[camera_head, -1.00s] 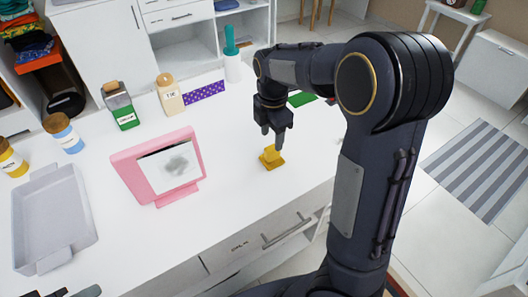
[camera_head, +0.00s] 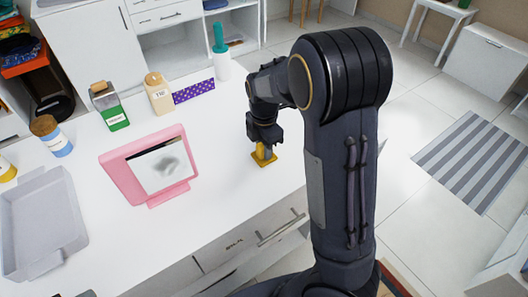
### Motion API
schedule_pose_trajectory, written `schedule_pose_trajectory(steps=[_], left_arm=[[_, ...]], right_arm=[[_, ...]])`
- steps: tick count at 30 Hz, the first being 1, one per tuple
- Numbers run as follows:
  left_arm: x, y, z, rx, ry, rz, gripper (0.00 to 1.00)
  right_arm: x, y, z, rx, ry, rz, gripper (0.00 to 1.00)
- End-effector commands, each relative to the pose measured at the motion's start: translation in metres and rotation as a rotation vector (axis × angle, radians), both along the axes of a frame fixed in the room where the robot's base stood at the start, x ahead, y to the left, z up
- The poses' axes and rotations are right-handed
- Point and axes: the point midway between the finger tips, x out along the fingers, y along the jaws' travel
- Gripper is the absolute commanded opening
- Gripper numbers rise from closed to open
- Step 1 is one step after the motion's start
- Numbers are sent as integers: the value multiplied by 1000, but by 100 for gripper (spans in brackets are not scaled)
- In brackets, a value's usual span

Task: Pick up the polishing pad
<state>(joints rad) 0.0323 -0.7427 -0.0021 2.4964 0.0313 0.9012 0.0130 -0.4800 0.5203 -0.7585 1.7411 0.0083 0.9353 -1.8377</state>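The small yellow pad with a raised grip (camera_head: 263,160), which looks like the polishing pad, lies on the white countertop near its front edge. My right gripper (camera_head: 265,146) points down right over it, with its fingertips at the pad's raised grip. I cannot tell whether the fingers are closed on it. The pad appears to rest on the counter.
A pink picture frame (camera_head: 128,180) stands left of the pad. A grey tray (camera_head: 75,210) is at the far left. A teal-topped white bottle (camera_head: 222,65) stands at the back. The counter between frame and pad is clear.

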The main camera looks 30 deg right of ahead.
Motion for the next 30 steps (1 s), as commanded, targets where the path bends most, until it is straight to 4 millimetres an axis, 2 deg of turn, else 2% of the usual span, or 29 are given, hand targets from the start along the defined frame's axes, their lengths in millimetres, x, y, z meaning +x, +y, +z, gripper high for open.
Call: schedule_pose_trajectory(steps=[1,5,12,17,22,30], left_arm=[[0,0,0,0,0,0,36],[0,0,0,0,0,0,36],[0,0,0,0,0,0,36],[0,0,2,0,0,0,36],[0,0,6,0,0,0,36],[0,0,18,0,0,0,36]], right_arm=[[0,0,0,0,0,0,18],[0,0,0,0,0,0,3],[0,0,1,0,0,0,3],[1,0,11,1,-2,-1,3],[0,0,37,1,-5,0,3],[-53,12,99,5,-7,4,3]])
